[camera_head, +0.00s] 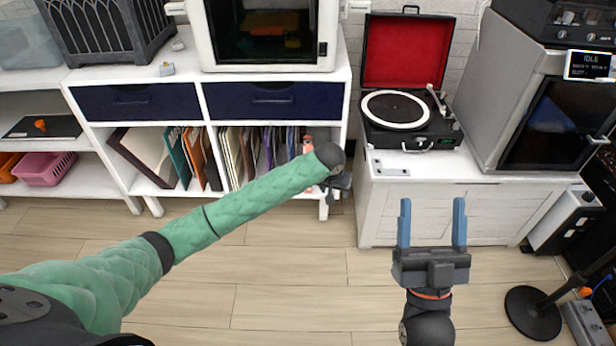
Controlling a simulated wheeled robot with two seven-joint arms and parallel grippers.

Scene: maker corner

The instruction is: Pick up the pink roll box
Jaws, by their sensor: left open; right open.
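A small pink object (308,143), perhaps the pink roll box, shows at the right end of the lower shelf, beside the upright records. Its lower part is hidden behind my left arm. My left gripper (338,186) is at the shelf's right front edge, just below and right of the pink object. It is mostly hidden behind my own wrist, and I see nothing held in it. My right gripper (432,222) is open and empty over the floor, in front of the white cabinet.
The white shelf unit (205,75) holds several upright records (232,158) and carries a 3D printer (268,72). A pink basket (70,163) sits on the far left shelf. A red-lidded turntable (440,140) stands on the white cabinet (460,208). A black stand base (533,313) is at right.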

